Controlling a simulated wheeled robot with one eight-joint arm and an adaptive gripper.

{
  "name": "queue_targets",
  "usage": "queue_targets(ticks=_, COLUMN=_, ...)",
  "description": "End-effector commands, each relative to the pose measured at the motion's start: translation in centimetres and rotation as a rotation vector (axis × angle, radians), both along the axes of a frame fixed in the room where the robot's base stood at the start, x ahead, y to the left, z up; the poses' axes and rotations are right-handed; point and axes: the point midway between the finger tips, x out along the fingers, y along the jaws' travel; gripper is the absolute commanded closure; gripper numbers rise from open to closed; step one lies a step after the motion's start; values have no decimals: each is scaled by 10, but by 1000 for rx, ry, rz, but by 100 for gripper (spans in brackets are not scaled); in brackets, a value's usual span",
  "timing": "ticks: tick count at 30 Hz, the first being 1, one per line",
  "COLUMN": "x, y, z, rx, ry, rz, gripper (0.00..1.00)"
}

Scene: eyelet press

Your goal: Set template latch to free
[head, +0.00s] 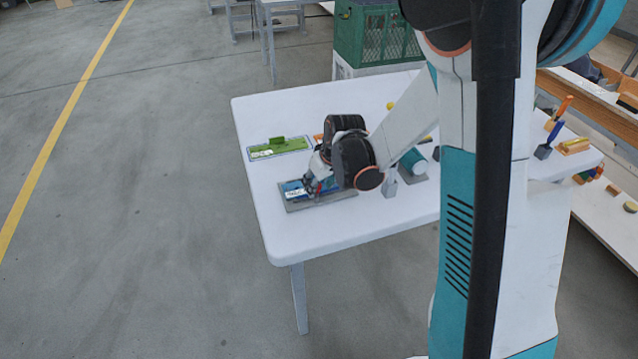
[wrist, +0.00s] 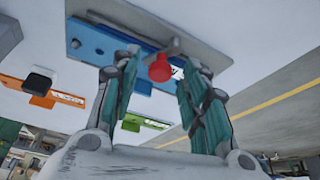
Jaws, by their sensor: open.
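A blue plate (head: 293,188) with a white label lies on a grey base (head: 335,200) near the left front of the white table. In the wrist view the blue plate (wrist: 97,42) shows beside a red knob (wrist: 160,68) on a short grey arm. I cannot tell whether this knob is the template latch, and its label is too small and partly hidden to read. My gripper (head: 313,186) is low over the base, and in the wrist view my gripper (wrist: 162,72) is open, with one finger on each side of the red knob. Contact is not clear.
A green plate (head: 278,147) lies behind on the table (head: 330,235). An orange plate (wrist: 30,92) with a dark block shows in the wrist view. A teal cylinder (head: 412,160) stands right of my gripper. The table's front left is clear.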

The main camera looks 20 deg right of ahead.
Motion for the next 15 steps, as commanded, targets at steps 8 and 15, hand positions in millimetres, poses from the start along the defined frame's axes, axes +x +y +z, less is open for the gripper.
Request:
queue_targets(ticks=8, x=0, y=0, z=0, rx=0, ry=0, rz=0, gripper=93)
queue_targets(ticks=15, x=0, y=0, z=0, rx=0, ry=0, rz=-2, gripper=100)
